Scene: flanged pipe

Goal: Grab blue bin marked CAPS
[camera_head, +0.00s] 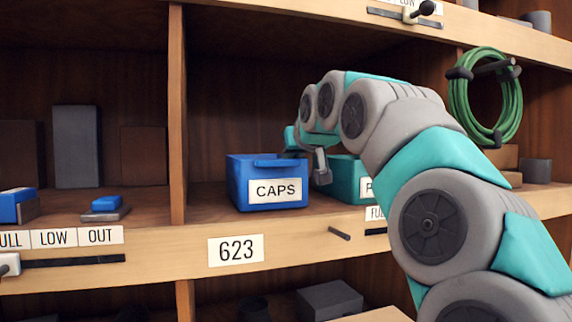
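The blue bin (237,181) sits upright on the middle shelf, just right of the wooden divider. Its front carries a white label reading CAPS (275,190) and a blue lip or handle along the top edge. My gripper (318,166) hangs at the bin's upper right, between it and a teal bin. One grey finger shows in front; the rest is behind the bin's rim or hidden by my wrist. I cannot tell whether it touches the bin or how far it is open.
The teal bin (345,178) stands close on the right, partly covered by my arm. A wooden divider (178,115) rises on the left. A peg (339,234) sticks out of the shelf edge below. A green hose coil (487,95) hangs at the right.

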